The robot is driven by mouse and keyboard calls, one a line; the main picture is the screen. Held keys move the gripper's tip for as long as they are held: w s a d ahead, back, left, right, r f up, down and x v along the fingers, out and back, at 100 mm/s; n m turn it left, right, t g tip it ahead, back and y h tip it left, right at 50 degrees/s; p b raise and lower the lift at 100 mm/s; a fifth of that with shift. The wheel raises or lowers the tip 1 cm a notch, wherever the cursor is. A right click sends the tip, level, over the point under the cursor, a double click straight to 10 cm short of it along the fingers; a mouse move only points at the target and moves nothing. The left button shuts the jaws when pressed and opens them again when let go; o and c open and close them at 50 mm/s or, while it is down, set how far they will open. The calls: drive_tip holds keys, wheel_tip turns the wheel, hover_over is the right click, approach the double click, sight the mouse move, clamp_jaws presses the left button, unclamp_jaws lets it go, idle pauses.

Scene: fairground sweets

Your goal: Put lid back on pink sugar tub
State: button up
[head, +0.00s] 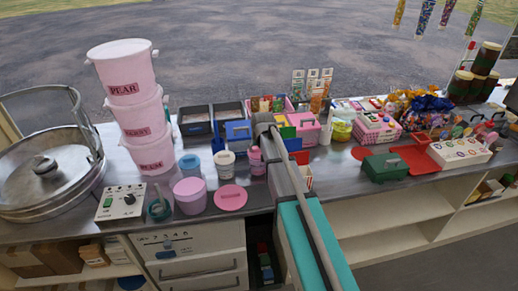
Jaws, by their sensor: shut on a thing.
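A pink tub (190,203) stands on the steel counter, left of centre. Its round top looks pale lilac; I cannot tell whether that is sugar or a cover. A flat pink disc, which looks like the lid (231,197), shows just right of the tub, apart from it and seemingly flat on the counter. My arm reaches up from the bottom right and ends in a dark joint to the right of the disc. My gripper's fingers do not show, so what they hold is hidden.
A white cup (225,164) and a small pink bottle (257,161) stand behind the disc. Stacked pink buckets (154,154), a control box (121,203) and a large steel pan (45,170) are on the left. A green box (385,166) is on the right.

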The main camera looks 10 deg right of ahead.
idle(0.7)
drive_tip(key=o, duration=0.9)
drive_tip(key=shift+r+p, duration=3.5)
clamp_jaws()
drive_tip(key=shift+f+b, duration=2.95)
